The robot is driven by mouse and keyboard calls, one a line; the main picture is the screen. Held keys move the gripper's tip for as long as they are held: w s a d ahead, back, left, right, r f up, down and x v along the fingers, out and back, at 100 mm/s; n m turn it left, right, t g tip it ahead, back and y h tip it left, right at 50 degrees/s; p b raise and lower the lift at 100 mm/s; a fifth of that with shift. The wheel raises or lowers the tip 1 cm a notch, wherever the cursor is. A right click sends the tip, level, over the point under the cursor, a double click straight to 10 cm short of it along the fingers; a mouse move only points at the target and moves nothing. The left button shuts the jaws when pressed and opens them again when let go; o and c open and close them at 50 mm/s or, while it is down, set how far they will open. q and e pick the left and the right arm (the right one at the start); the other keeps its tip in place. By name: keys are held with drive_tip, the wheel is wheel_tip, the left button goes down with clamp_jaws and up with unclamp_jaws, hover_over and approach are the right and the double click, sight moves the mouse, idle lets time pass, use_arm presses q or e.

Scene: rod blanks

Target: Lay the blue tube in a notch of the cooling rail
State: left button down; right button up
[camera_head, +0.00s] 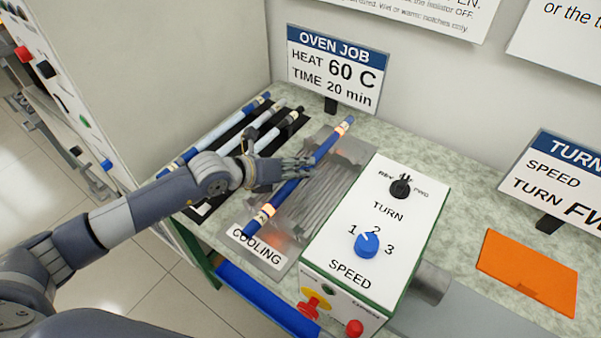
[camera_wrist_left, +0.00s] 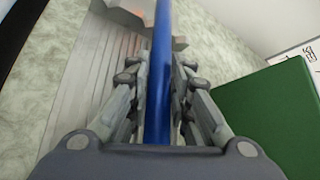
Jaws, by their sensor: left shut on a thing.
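A blue tube (camera_head: 330,142) with pale, orange-glowing bands near its ends lies slantwise over the cooling rail (camera_head: 276,257), a grey plate marked COOLING with ridged notches. My left gripper (camera_head: 298,168) is shut on the tube around its middle. In the left wrist view the tube (camera_wrist_left: 162,75) runs lengthwise between the two fingers (camera_wrist_left: 160,95), and the ridged rail (camera_wrist_left: 95,75) shows to its left. I cannot tell whether the tube touches a notch or is held just above it. My right gripper is not in view.
A white TURN and SPEED control box (camera_head: 378,212) stands close to the right of the rail. A black rack (camera_head: 230,135) with several blue and white rods lies to the left. An OVEN JOB sign (camera_head: 333,70) stands behind. An orange mat (camera_head: 527,270) lies at the right.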

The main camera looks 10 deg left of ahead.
use_arm(q)
wheel_tip(320, 180, down, 3)
drive_tip(key=shift+r+p, duration=0.1)
drive_tip(key=shift+p, duration=0.25)
drive_tip(key=shift+f, duration=0.4)
drive_tip(key=shift+f, duration=0.1)
drive_tip(key=c, duration=1.4)
unclamp_jaws()
drive_tip(key=shift+c, duration=0.2)
